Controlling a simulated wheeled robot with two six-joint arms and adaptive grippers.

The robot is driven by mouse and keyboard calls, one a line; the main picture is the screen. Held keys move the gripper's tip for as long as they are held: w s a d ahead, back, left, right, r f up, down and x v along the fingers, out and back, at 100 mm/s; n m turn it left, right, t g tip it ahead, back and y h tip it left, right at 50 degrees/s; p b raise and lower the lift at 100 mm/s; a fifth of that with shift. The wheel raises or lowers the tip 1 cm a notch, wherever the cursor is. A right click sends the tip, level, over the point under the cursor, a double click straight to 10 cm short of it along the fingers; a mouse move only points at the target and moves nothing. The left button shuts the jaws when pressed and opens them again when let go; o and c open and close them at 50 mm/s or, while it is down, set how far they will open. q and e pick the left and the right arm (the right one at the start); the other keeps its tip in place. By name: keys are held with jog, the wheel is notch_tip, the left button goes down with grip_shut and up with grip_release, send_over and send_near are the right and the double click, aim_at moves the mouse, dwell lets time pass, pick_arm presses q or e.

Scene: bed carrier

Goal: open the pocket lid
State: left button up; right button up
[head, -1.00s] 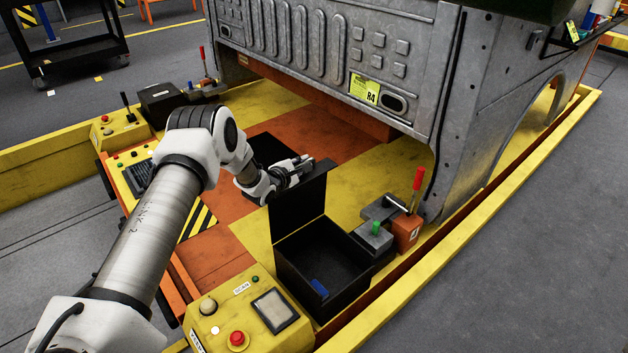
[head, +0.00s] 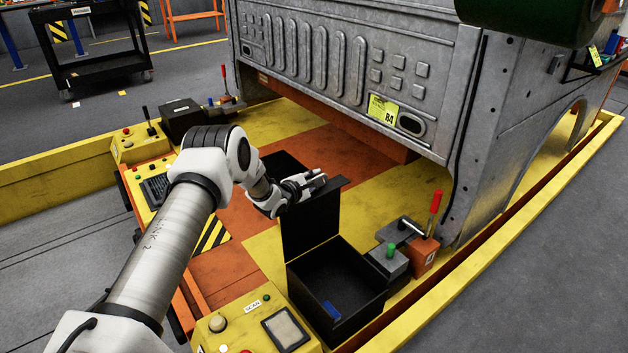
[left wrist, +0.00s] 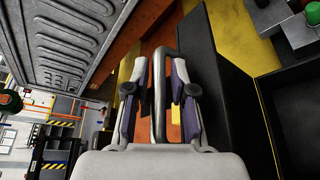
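The black pocket box (head: 372,300) stands on the yellow and orange floor with its lid (head: 310,220) standing up from the far left side. The inside is visible, with a blue piece (head: 331,310) near its front wall. My left gripper (head: 318,179) is at the lid's upper edge, on its far left side; contact is unclear. In the left wrist view, its fingers (left wrist: 162,85) are apart, with a grey metal bar showing between them. The dark lid (left wrist: 222,95) is right of the fingers there, outside the gap. My right gripper is not in view.
A block with a green knob (head: 389,262) and a red-handled lever (head: 434,215) stand right of the box. A yellow control panel (head: 262,318) is in front. A large grey metal body (head: 345,60) overhangs behind. A yellow rail (head: 500,245) borders the right.

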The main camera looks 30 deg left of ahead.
pick_arm(q)
jog(key=v, duration=1.2)
